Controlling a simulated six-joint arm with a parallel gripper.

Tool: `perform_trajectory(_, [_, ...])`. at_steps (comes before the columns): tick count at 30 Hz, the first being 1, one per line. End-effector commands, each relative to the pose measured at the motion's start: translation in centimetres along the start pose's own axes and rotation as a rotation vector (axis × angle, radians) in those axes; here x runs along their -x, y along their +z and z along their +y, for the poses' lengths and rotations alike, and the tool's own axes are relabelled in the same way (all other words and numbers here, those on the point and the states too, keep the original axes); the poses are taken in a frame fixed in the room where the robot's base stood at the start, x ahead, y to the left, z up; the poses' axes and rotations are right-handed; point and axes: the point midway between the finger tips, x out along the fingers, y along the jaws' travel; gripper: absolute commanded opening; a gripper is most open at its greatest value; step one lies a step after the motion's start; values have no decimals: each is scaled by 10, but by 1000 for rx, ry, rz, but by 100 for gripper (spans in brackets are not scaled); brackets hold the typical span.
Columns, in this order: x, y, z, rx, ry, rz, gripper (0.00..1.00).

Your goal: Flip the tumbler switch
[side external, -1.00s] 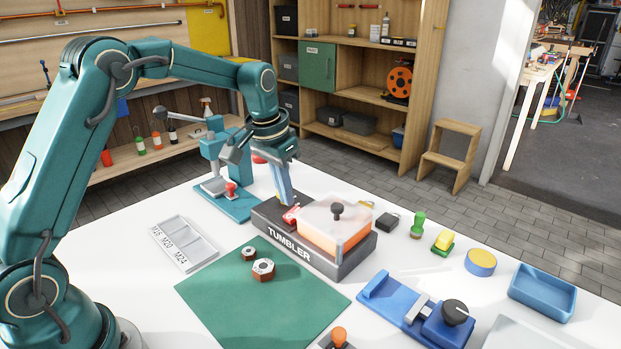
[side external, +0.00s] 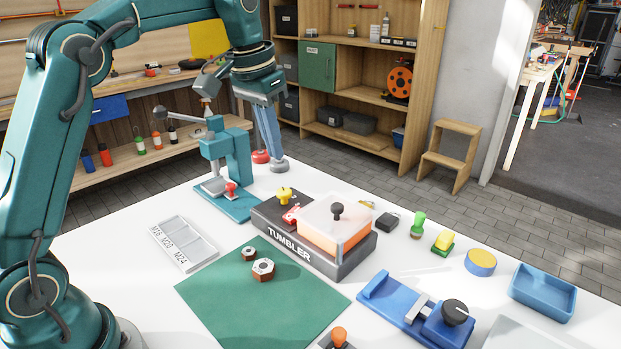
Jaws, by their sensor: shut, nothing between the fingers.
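The tumbler (side external: 275,248) is a dark grey box labelled TUMBLER with a clear cover over an orange drum, topped by a black knob (side external: 337,210). On its left end are a yellow knob (side external: 284,193) and a red switch (side external: 291,214); which way the switch is set is too small to tell. My gripper (side external: 271,158) is shut and empty. It hangs above and behind the tumbler's left end, clear of the switch, with its fingers pointing down.
A teal press (side external: 228,165) stands left of the tumbler. A green mat (side external: 255,310) with two hex nuts lies in front, beside a grey sorting tray (side external: 183,243). A blue vise (side external: 420,310), a blue bin (side external: 542,292) and several small items stand to the right.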

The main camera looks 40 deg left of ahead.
Motion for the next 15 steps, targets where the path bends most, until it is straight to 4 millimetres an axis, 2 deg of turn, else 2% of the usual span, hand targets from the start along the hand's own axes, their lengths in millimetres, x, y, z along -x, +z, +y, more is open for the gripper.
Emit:
perform_trajectory(8, [1, -11, 2, -1, 1, -2, 0])
perform_trajectory(15, [1, -13, 2, -1, 2, -4, 0])
